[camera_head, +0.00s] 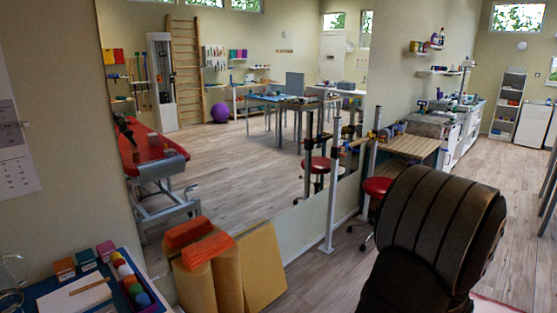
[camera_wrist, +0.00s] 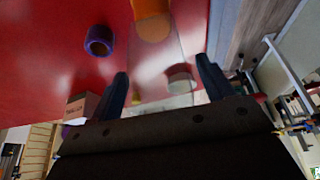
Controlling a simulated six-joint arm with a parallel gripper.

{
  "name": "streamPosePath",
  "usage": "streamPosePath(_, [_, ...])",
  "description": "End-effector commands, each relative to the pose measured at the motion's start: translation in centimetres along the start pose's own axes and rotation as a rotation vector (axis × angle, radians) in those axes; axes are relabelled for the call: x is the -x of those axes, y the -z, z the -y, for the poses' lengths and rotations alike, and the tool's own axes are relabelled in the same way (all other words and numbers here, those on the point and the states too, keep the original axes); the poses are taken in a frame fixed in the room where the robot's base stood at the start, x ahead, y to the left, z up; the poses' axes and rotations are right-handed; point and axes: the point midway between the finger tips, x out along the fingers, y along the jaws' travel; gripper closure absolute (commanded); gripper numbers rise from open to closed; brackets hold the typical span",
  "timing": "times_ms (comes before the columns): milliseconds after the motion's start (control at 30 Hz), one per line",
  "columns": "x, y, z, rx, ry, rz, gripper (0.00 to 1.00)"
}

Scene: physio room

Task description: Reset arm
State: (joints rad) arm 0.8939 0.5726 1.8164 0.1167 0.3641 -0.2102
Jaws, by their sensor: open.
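My gripper (camera_wrist: 163,72) shows in the wrist view as two dark fingers standing wide apart. It is open, and I see nothing held between the fingers. Beyond them is a glossy red surface (camera_wrist: 50,50) with a purple ring (camera_wrist: 99,40) and an orange round object (camera_wrist: 152,22). A pale cylindrical object (camera_wrist: 181,78) shows beyond the fingers, near the right one; its distance is hard to judge. I cannot make out my gripper in the head view.
A cardboard box (camera_wrist: 80,106) is left of the fingers. Foam rolls (camera_head: 210,282) and a blue tray (camera_head: 62,298) are at lower left. A large mirror reflects a red couch (camera_head: 150,150). Floor is open behind.

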Motion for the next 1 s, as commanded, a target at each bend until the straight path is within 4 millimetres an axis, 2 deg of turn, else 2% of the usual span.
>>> streamPosePath(167, [1.8,0.1,0.0,0.000,0.000,-0.003,0.26])
streamPosePath(833, [11.8,0.1,0.0,-0.001,-0.001,-0.005,0.26])
streamPosePath(1000, [9.0,-0.1,0.0,0.000,0.000,0.005,0.26])
